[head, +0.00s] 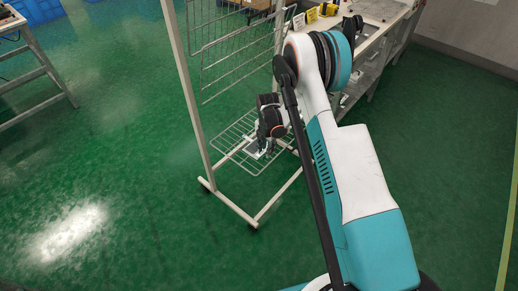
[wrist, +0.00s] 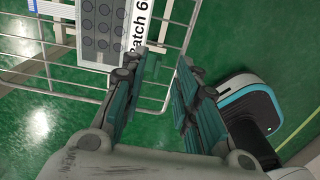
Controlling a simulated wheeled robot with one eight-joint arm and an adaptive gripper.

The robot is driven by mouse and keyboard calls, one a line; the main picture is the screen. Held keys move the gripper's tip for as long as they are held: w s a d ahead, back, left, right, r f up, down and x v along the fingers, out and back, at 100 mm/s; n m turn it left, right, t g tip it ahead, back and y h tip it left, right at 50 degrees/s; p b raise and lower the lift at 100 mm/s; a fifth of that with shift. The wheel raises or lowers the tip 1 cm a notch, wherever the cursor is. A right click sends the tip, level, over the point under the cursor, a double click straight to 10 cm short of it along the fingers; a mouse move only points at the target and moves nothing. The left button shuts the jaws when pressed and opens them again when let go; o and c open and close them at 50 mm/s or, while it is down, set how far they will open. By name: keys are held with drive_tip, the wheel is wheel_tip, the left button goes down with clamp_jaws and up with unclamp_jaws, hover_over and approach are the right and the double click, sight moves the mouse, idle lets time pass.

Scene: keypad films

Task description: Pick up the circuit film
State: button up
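A grey sheet with rows of dark round pads (wrist: 100,30) and a white strip reading "Batch 6" (wrist: 136,28) lies on a wire rack at the top of the wrist view. A white and blue piece (wrist: 50,10) shows beside it, cut off by the frame edge. I cannot tell which of these is the circuit film. In the head view a small pale sheet (head: 254,150) lies on the low wire shelf, partly hidden by my gripper (head: 264,142). In the wrist view my gripper (wrist: 160,62) is open, with an empty gap. The sheet is left of its fingers, and the left finger overlaps the strip's end.
The low wire shelf (head: 237,157) belongs to a white wheeled frame (head: 189,90) with upright wire racks. A workbench (head: 375,45) with items stands behind at right. Another table (head: 35,55) is at far left. The green floor between is clear.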

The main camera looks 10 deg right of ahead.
wheel_tip(320, 180, down, 4)
drive_tip(key=shift+w+d+r+b, duration=0.1)
drive_tip(key=shift+w+r+b, duration=0.1)
drive_tip(key=shift+b, duration=0.5)
drive_tip(key=shift+s, duration=0.1)
clamp_jaws()
drive_tip(key=shift+r, duration=0.1)
